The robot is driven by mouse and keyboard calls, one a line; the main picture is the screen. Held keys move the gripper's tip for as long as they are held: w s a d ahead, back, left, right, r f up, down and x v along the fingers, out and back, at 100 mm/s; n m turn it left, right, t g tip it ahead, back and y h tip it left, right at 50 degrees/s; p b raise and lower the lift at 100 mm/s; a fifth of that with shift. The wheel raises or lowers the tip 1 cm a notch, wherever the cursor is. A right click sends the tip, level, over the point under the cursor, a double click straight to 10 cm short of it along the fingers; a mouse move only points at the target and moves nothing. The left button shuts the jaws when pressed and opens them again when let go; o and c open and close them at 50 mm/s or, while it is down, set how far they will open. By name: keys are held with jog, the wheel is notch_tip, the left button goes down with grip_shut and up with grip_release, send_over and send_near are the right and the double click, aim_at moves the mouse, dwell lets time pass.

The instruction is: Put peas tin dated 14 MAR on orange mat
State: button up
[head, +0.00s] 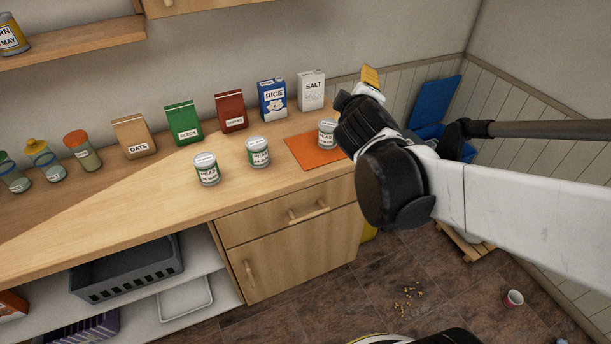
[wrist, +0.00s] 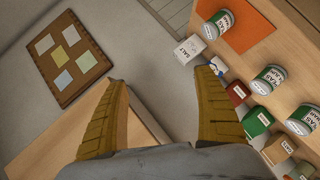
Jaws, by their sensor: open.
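Three green-and-white peas tins stand upright on the wooden counter. The left tin (head: 207,169) and middle tin (head: 258,152) are on bare wood. The right tin (head: 327,133) is on the orange mat (head: 308,153), near its back right part and beside my arm. The wrist view shows the mat (wrist: 255,25), the tin at it (wrist: 222,22) and the two others (wrist: 270,78) (wrist: 303,118). The dates are too small to read. My gripper (wrist: 162,76) is open and empty, its yellow fingers apart, raised above the counter's right end; a finger shows in the head view (head: 370,77).
Salt (head: 312,90), rice (head: 273,99), coffee (head: 232,112), seeds (head: 184,123) and oats (head: 134,136) packs line the back of the counter. Jars (head: 82,150) stand further left. A shelf (head: 75,47) hangs above. The counter front left of the tins is clear.

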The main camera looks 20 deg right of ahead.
jog(key=s+a+f+m+g+y, duration=0.3)
jog(key=s+a+f, duration=0.2)
jog(key=s+a, duration=0.3)
jog(key=s+a+f+m+g+y, duration=0.2)
jog(key=s+a+f+m+y, duration=0.1)
jog(key=s+a, duration=0.5)
jog(key=shift+s+f+m+g+y, duration=0.35)
jog(key=shift+f+m, duration=0.35)
jog(key=shift+f, duration=0.25)
jog(key=shift+w+d, duration=0.1)
jog(key=shift+c, duration=0.2)
